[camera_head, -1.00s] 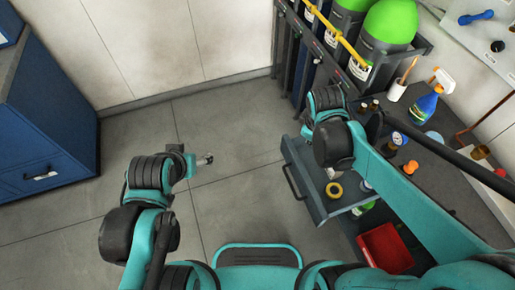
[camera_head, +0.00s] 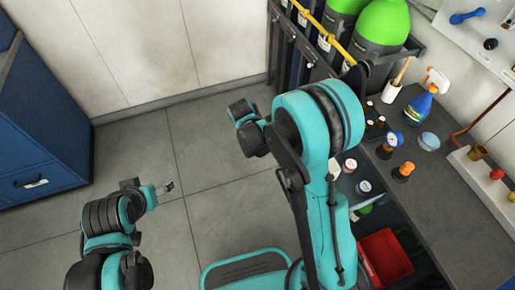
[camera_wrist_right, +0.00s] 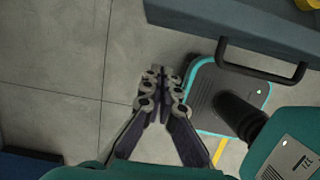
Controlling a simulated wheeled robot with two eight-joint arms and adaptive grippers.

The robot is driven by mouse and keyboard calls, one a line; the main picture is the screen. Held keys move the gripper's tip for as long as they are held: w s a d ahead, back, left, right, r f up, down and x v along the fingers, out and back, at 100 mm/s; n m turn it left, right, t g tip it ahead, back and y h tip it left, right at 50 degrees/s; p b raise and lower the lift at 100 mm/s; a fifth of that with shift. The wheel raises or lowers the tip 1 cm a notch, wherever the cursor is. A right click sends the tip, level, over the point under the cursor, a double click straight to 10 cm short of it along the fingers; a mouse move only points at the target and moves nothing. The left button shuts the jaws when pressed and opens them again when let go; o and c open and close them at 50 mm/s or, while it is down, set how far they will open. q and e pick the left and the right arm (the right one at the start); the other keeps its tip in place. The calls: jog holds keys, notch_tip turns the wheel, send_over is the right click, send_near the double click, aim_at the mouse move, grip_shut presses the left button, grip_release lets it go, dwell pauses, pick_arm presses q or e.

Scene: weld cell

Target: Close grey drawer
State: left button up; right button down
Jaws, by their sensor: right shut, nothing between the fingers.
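The grey drawer (camera_wrist_right: 225,25) stands pulled out from the workbench. Its front panel and black bar handle (camera_wrist_right: 262,70) cross the upper right of the right wrist view. In the head view my right arm covers the drawer's front, and only part of its inside with a few small items shows beside the arm. My right gripper (camera_wrist_right: 160,77) is shut and empty, left of the handle and apart from it. My left gripper (camera_head: 165,188) hangs over the floor, far from the drawer; its fingers are too small to judge.
The workbench (camera_head: 440,190) carries a spray bottle (camera_head: 420,105) and several small containers. Green-topped cylinders (camera_head: 385,30) stand in a rack behind. A blue cabinet (camera_head: 35,130) is at left. The floor between is clear.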

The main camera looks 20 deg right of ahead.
pick_arm(q)
notch_tip(320, 180, down, 2)
jog(key=shift+f+b, duration=0.2)
jog(key=shift+b, duration=0.7)
pick_arm(e)
jog(key=d, duration=0.1)
jog(key=d+f, duration=0.1)
jog(key=d, duration=0.1)
jog(key=d+f, duration=0.1)
jog(key=shift+w+d+f, duration=0.15)
jog(key=shift+d+f, duration=0.1)
jog(key=shift+d, duration=0.1)
jog(key=shift+w, duration=0.1)
